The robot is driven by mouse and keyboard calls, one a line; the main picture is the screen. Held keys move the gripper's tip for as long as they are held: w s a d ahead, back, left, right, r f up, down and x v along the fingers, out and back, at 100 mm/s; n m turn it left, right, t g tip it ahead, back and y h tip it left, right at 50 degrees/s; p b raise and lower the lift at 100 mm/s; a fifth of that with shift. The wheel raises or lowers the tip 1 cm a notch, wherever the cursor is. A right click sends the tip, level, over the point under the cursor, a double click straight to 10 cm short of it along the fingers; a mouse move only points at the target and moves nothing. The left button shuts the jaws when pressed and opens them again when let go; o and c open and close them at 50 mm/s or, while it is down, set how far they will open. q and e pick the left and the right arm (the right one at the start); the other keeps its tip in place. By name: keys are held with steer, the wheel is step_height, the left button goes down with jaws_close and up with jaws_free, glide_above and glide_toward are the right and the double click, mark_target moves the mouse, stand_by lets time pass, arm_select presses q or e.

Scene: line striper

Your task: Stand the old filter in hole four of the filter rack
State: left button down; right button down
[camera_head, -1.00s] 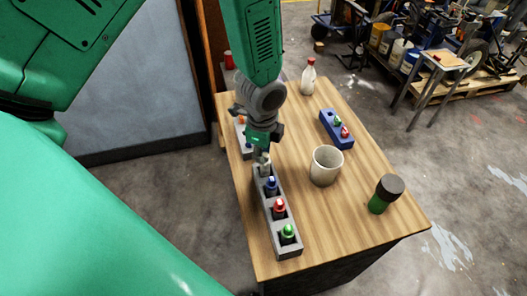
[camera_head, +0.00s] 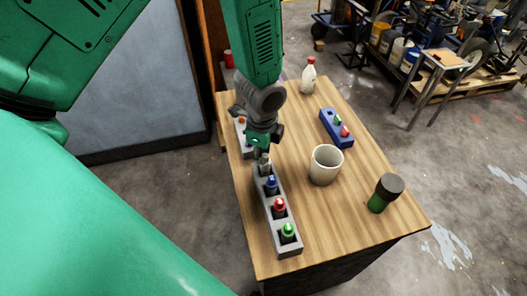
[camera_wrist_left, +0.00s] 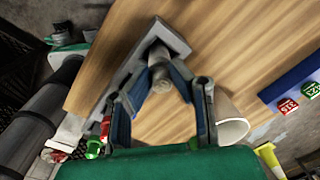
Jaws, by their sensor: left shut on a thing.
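The grey filter rack (camera_head: 289,251) stands near the table's left edge. A blue-topped filter (camera_head: 271,186), a red-topped one (camera_head: 279,207) and a green-topped one (camera_head: 288,231) stand in it. My left gripper (camera_head: 264,152) is above the rack's far end, pointing down. It is shut on a pale grey filter (camera_head: 264,164), the old filter by its look. In the left wrist view, the blue-grey fingers close around this filter (camera_wrist_left: 160,72), at the end of the rack (camera_wrist_left: 128,72). It looks upright; how deep it sits in the hole is hidden. My right gripper is not in view.
A second grey holder (camera_head: 243,141) stands behind the arm. A blue holder (camera_head: 334,127) with green and red items, a cream cup (camera_head: 325,165), a dark-lidded green jar (camera_head: 386,192) and a red-capped bottle (camera_head: 308,77) stand to the right. The table's front (camera_head: 335,235) is clear.

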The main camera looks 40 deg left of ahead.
arm_select(q)
steer(key=shift+f, duration=0.4)
steer(key=c, duration=1)
jaws_free()
steer(key=shift+c, duration=0.2)
steer(key=shift+r+p, duration=0.65)
steer(key=shift+r, duration=0.5)
steer(key=shift+s+d+r, duration=0.1)
steer(key=shift+s+r, duration=0.05)
steer(key=shift+r, duration=1.05)
steer(key=shift+s+d+r, duration=0.1)
steer(key=shift+r, duration=1.05)
